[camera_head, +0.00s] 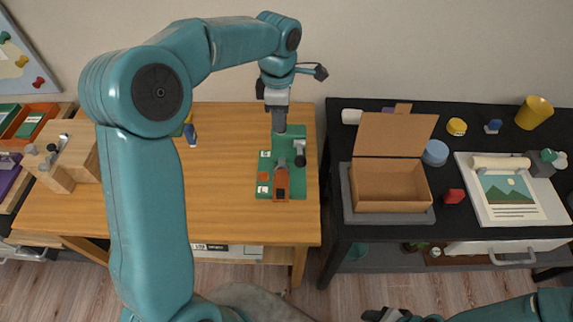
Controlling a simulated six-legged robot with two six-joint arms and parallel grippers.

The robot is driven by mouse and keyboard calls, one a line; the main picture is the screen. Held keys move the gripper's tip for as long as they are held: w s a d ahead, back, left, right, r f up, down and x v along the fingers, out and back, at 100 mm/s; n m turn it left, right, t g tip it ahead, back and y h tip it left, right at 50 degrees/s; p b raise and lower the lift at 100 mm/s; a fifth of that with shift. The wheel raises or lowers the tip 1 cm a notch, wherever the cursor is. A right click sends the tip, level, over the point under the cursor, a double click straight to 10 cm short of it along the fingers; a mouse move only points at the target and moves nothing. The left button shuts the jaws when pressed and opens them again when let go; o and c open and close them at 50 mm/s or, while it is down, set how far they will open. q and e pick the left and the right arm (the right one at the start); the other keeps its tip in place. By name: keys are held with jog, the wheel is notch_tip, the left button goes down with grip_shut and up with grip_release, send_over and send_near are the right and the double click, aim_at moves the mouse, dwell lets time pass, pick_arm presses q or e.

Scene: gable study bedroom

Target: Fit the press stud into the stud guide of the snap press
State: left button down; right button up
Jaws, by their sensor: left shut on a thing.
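The snap press seems to be the set of small fittings on the green board (289,181), on the right part of the wooden table. An orange-brown block (281,184) with a dark top stands at its front, and a grey and black upright fitting (299,150) at its right. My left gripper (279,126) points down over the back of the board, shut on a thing. This is taken to be the press stud, too small and covered to make out. The stud guide cannot be told apart. My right gripper (384,314) is at the bottom edge, partly cut off.
My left arm crosses the table's left part. The black desk (336,134) at right holds an open cardboard box (390,189) and a picture sheet (512,197).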

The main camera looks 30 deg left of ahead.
pick_arm(q)
jog(key=shift+a, duration=0.2)
jog(key=shift+n, duration=0.3)
notch_tip(320, 180, down, 15)
jog(key=b, duration=1.2)
jog(key=shift+s+d+f+b, duration=0.15)
jog(key=shift+b, duration=0.2)
notch_tip(320, 180, down, 4)
jog(key=b, duration=0.3)
jog(key=shift+f, duration=0.2)
jog(key=shift+r, duration=0.1)
jog(key=c, duration=1.3)
grip_release()
jog(key=shift+f, duration=0.2)
jog(key=o, duration=0.4)
jog(key=shift+o, duration=0.2)
